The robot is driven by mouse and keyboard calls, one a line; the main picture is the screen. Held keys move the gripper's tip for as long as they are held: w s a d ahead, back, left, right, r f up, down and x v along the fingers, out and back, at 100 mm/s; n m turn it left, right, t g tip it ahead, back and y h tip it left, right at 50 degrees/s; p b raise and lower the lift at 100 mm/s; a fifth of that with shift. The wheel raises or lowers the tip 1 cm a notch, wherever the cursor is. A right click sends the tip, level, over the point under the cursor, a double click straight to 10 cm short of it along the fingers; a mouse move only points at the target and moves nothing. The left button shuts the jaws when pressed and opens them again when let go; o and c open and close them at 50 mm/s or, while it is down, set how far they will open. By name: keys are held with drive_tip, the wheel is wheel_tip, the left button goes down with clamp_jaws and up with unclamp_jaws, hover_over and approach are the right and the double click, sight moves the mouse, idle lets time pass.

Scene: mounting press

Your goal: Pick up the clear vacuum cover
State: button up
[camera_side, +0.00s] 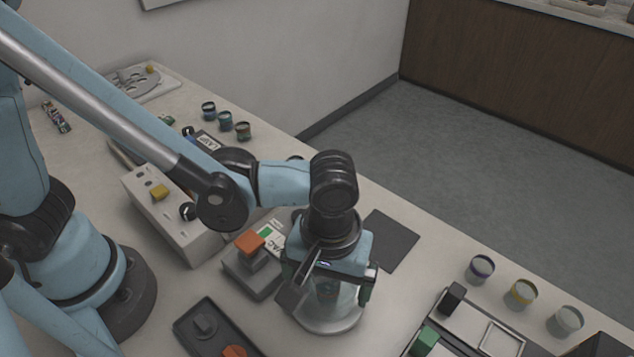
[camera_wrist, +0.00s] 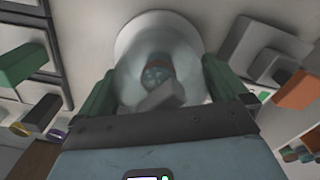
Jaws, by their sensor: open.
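The clear vacuum cover (camera_side: 338,312) stands upright on a pale round base on the bench, directly beneath my gripper in the side view. In the wrist view the cover (camera_wrist: 190,50) is a see-through dome with a grey knob (camera_wrist: 166,97) on top. A blue and reddish part shows through it. My gripper (camera_side: 327,288) is open and points down over the cover. In the wrist view its green fingers lie on either side of the dome, with the gripper (camera_wrist: 158,82) centred on the knob. I cannot tell whether the fingers touch the cover.
A grey block with an orange top (camera_side: 252,250) stands close left of the cover. A dark tray (camera_side: 205,330) lies at front left. A dark flat mat (camera_side: 386,240) lies behind right. Small jars (camera_side: 481,269) and a tray with green and black blocks (camera_side: 470,325) are to the right.

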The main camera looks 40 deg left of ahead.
drive_tip(key=c, duration=0.8)
drive_tip(key=shift+r, duration=0.15)
wheel_tip(320, 180, up, 9)
drive_tip(key=shift+f, duration=4.35)
